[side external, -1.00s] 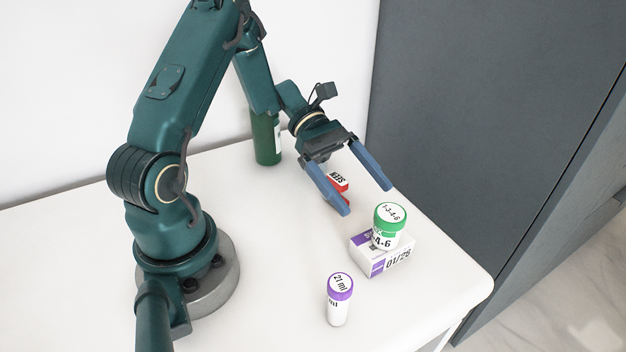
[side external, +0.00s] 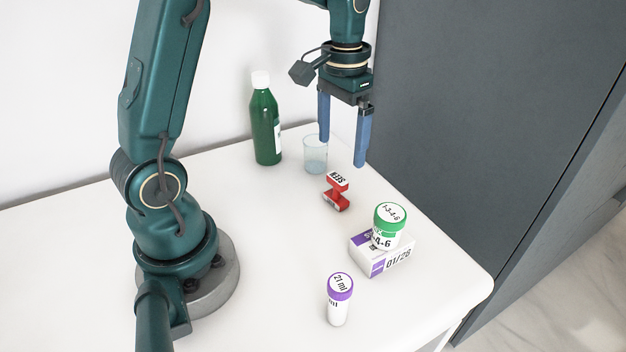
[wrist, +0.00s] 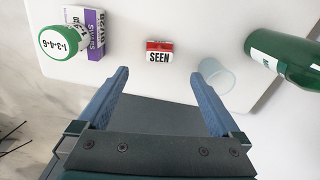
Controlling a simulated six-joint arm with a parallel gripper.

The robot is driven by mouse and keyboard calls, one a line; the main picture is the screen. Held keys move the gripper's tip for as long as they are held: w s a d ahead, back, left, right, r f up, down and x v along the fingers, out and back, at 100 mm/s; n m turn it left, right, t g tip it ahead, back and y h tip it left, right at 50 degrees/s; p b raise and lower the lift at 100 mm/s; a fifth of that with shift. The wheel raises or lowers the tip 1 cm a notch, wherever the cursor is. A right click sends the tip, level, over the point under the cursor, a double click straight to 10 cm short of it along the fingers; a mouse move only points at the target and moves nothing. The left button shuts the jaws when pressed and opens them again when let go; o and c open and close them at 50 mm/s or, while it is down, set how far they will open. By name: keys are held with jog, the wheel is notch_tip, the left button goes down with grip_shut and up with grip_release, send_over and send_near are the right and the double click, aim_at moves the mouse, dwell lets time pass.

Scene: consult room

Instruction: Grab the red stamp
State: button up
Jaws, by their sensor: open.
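The red stamp (side external: 336,192) stands on the white table and its white label reads SEEN. In the wrist view the stamp (wrist: 159,51) is at the upper middle, beyond the fingertips and roughly centred between them. My gripper (side external: 342,152) points down with its two blue fingers apart. It is empty and raised above the table, behind the stamp in the side view. In the wrist view my gripper (wrist: 158,78) is also seen open with nothing between the fingers.
A clear cup (side external: 315,155) and a green bottle (side external: 266,128) stand behind the stamp. A green-lidded jar (side external: 389,226) sits on a white and purple box (side external: 384,262) in front. A purple-capped vial (side external: 339,300) is nearer. A grey cabinet (side external: 470,110) borders the table's right side.

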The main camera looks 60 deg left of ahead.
aim_at(337, 190)
notch_tip(337, 190, down, 11)
jog(key=shift+s+f, duration=0.15)
dwell(0.4)
jog(key=c, duration=1.4)
jog(key=shift+c, duration=0.3)
